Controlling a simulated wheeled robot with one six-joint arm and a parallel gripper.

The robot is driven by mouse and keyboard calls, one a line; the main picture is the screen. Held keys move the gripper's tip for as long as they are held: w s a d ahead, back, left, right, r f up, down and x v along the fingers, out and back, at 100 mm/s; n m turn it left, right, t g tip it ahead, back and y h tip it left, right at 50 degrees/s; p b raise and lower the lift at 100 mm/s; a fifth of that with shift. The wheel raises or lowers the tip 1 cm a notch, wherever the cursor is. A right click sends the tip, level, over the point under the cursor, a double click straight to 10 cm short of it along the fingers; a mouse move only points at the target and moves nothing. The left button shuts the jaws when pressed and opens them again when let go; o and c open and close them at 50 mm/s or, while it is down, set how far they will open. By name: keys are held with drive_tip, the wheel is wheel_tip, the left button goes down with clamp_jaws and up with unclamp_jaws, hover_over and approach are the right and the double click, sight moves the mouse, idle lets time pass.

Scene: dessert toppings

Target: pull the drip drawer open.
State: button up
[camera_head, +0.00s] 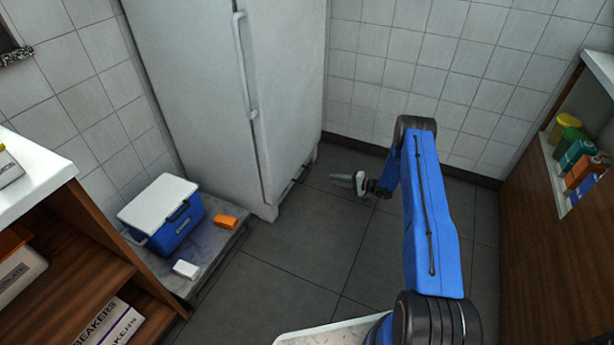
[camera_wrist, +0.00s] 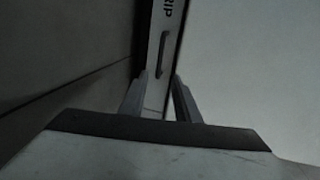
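The drip drawer (camera_wrist: 153,88) shows in the wrist view as a narrow pale front, marked with letters ending in "RIP". A small dark bar handle (camera_wrist: 163,54) is on it. My gripper (camera_wrist: 157,82) is open, its two fingers apart, with part of the drawer front visible between them. The handle lies beyond the fingertips, and nothing is held. In the head view my gripper (camera_head: 345,181) is low over the floor, just right of the white fridge (camera_head: 285,90). The drawer front cannot be made out in that view.
A blue cooler (camera_head: 178,228) with a white lid, an orange block (camera_head: 226,221) and a white block (camera_head: 186,269) sit on a low slab at left. Wooden shelves stand at far left and a cabinet (camera_head: 550,250) at right. The tiled floor (camera_head: 300,250) between is clear.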

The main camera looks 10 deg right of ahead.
sight(307, 175)
drive_tip(key=x, duration=1.7)
drive_tip(key=shift+a, duration=0.1)
clamp_jaws()
